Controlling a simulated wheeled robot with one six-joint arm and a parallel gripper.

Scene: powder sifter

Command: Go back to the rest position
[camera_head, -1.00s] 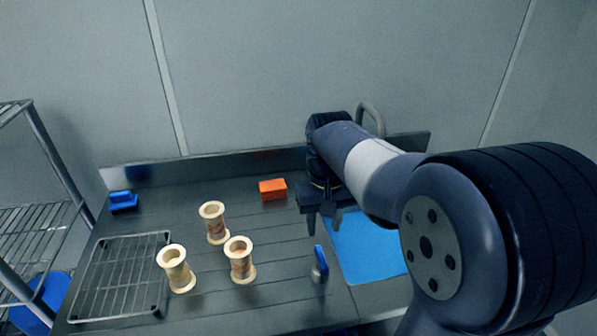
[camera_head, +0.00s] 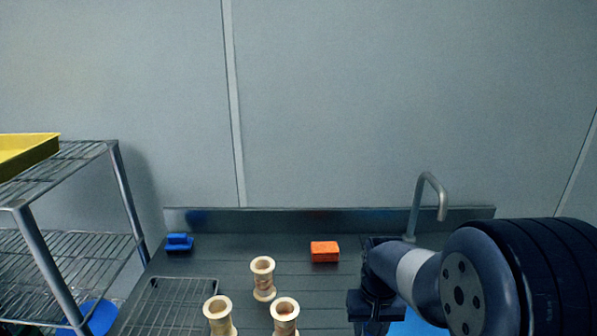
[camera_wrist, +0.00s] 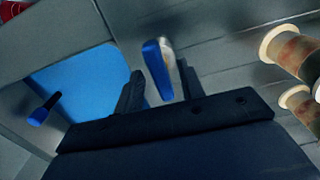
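My gripper (camera_head: 374,326) is at the lower right of the head view, near the bottom edge, with its fingertips not clear there. In the wrist view my gripper (camera_wrist: 160,92) has its two dark fingers apart with nothing held between them. A small blue-and-silver tool (camera_wrist: 158,68) shows beyond the fingers, on or near the grey counter; it is not visible in the head view.
Three spool-shaped sifters (camera_head: 262,264) stand on the dark counter left of my arm. An orange sponge (camera_head: 324,251), a blue block (camera_head: 179,242) and a tap (camera_head: 441,205) are behind. A wire rack (camera_head: 130,190) with a yellow tray (camera_head: 28,152) stands left. A blue mat (camera_wrist: 85,75) lies right.

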